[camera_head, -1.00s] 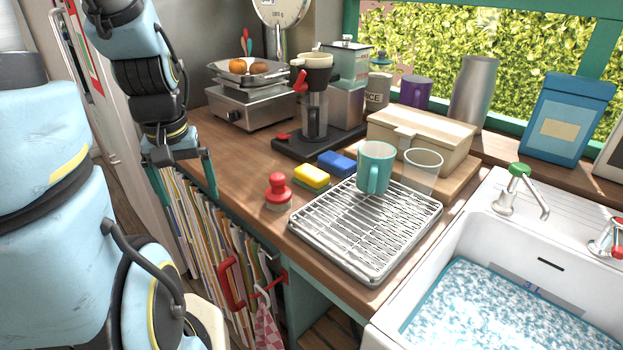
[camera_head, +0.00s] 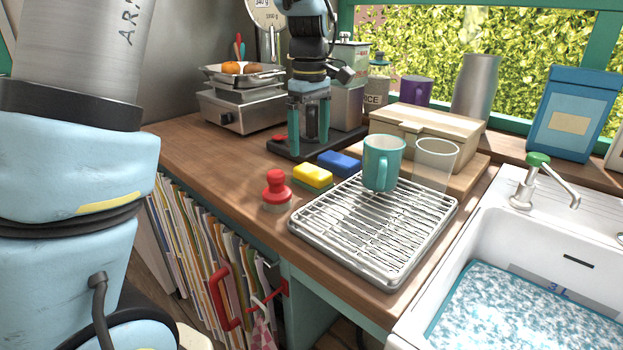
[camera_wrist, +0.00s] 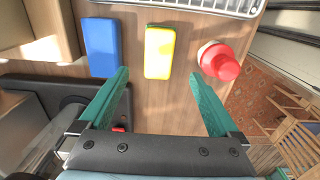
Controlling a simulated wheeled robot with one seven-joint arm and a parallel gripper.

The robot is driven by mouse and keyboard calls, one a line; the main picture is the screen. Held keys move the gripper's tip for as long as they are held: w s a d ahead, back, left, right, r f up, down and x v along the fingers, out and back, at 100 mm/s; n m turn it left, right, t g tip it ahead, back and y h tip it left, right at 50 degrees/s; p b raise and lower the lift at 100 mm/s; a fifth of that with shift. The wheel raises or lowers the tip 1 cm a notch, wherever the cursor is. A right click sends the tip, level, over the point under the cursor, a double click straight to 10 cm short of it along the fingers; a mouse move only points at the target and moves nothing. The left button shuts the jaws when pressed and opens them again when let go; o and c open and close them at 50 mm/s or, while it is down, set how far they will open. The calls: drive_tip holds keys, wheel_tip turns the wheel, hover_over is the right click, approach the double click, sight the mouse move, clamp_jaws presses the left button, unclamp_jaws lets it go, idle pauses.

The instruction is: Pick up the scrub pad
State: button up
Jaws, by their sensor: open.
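A yellow block with a green underside (camera_head: 312,177), which looks like a scrub pad, lies on the wooden counter. It also shows in the wrist view (camera_wrist: 159,52), upper middle. A plain blue block (camera_head: 340,163) lies beside it, and in the wrist view it is to the left (camera_wrist: 102,47). A red-knobbed tool (camera_head: 277,190) stands on the other side of the yellow block. My gripper (camera_head: 309,140) points down above the counter, behind the blocks. In the wrist view its teal fingers (camera_wrist: 159,74) are open and empty, with the yellow block ahead between the tips.
A metal drying rack (camera_head: 375,235) with a teal mug (camera_head: 382,163) and a clear cup (camera_head: 435,163) is close to the blocks. A coffee maker base and a scale (camera_head: 240,112) stand behind. The sink (camera_head: 520,305) is at right.

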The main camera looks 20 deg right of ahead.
sight(312, 170)
wheel_tip(312, 170, down, 3)
drive_tip(key=shift+s+d+f+p, duration=0.15)
drive_tip(key=shift+f+p, duration=0.4)
drive_tip(key=shift+f, duration=0.8)
drive_tip(key=shift+d+f+p, duration=0.1)
drive_tip(key=shift+f+p, duration=0.45)
drive_tip(key=shift+f, duration=0.75)
drive_tip(key=shift+c, duration=0.4)
drive_tip(key=c, duration=1.4)
wheel_tip(312, 170, up, 10)
drive_tip(key=shift+r+b, duration=0.1)
drive_tip(key=shift+b, duration=0.95)
drive_tip(key=o, duration=0.8)
clamp_jaws()
